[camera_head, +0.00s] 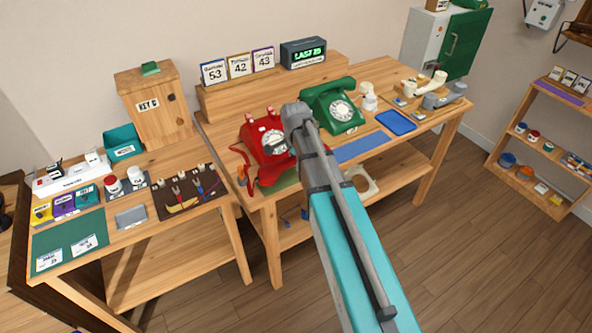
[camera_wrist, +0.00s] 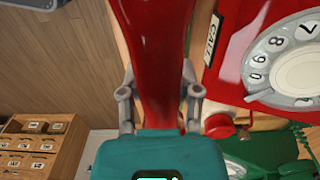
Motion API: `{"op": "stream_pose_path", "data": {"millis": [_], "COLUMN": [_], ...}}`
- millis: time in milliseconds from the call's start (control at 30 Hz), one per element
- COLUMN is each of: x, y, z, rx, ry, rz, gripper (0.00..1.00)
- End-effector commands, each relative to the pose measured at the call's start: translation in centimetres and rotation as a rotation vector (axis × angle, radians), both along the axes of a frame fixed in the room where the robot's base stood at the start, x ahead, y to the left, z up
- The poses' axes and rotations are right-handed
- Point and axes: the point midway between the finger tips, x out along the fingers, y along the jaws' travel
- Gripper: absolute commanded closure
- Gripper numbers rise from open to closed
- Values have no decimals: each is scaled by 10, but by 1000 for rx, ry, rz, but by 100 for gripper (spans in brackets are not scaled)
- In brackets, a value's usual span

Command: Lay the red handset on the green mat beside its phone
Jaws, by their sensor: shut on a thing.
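The red phone (camera_head: 262,133) with a white dial stands on the middle table; its cradle prongs look bare. It also shows in the wrist view (camera_wrist: 232,70), to the right of my gripper. My gripper (camera_wrist: 159,92) is shut on the red handset (camera_wrist: 152,40), with one finger on each side of it. The green mat (camera_head: 288,180) shows only in part, at the table's front edge by the phone.
A green phone (camera_head: 331,104) stands close behind and right of the red one. A blue mat (camera_head: 358,147) and a blue tray (camera_head: 396,122) lie to the right. A side table (camera_head: 120,222) with tools and jars stands at the left.

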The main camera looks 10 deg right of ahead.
Motion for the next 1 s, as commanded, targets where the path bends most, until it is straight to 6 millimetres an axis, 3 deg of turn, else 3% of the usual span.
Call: {"op": "stream_pose_path", "data": {"millis": [100, 300, 867, 900, 1000], "x": [-1, -1, -1, -1, -1], "y": [0, 0, 0, 0, 0], "z": [-15, -26, -30, -30, -29], "rx": [0, 0, 0, 0, 0], "ry": [0, 0, 0, 0, 0], "rz": [0, 0, 0, 0, 0], "gripper": [100, 100, 100, 50, 32]}}
